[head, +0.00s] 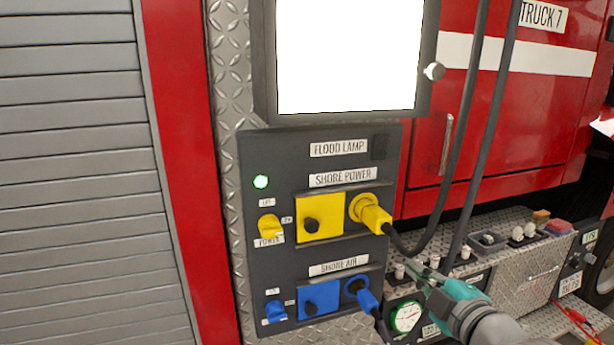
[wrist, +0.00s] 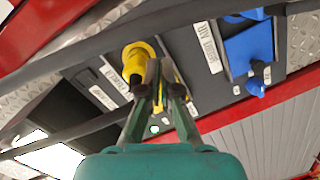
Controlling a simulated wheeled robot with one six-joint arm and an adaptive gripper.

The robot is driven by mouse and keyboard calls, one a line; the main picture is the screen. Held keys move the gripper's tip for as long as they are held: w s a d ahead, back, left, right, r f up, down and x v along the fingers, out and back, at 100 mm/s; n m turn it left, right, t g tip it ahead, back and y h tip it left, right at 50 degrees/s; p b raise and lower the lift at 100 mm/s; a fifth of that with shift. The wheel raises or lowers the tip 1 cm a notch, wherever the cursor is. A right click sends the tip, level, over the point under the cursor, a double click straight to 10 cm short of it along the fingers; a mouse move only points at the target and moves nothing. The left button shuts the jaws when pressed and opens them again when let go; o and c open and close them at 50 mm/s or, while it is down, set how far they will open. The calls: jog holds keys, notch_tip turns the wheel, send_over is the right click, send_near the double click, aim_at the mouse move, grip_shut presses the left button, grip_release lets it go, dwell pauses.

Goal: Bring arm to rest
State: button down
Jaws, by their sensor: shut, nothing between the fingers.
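My gripper (head: 418,270) is at the lower middle right of the head view, in front of the shelf and to the right of the dark panel. In the wrist view its green fingers (wrist: 160,68) come together at the tips, shut and empty. They overlap the yellow plug in that picture; the head view shows the gripper apart from it, below and to the right. The yellow plug (head: 375,217) sits in the shore power socket with its dark cable hanging from it. The blue plug (head: 366,299) sits at the shore air socket.
A bright white lamp (head: 350,55) is above the panel (head: 285,160), where a green light (head: 261,182) glows. Dark hoses (head: 470,130) hang near my arm. A diamond-plate shelf (head: 515,262) with small items and a gauge (head: 406,317) lie close to my gripper.

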jog(key=s+f+m+h, duration=0.2)
jog(key=s+f+m, duration=0.3)
jog(key=s+f, duration=0.5)
jog(key=s+f+m+h, duration=0.1)
jog(key=s+f+m, duration=0.5)
jog(key=f, duration=0.9)
jog(key=s+a+f+m, duration=0.1)
jog(key=s+m, duration=0.1)
jog(key=s, duration=1.2)
jog(key=s+f+m+g+h, duration=0.1)
jog(key=s+f+m, duration=0.1)
jog(key=s, duration=1.3)
jog(key=shift+a+f+m, duration=0.15)
jog(key=shift+a+m, duration=0.15)
jog(key=shift+a, duration=0.05)
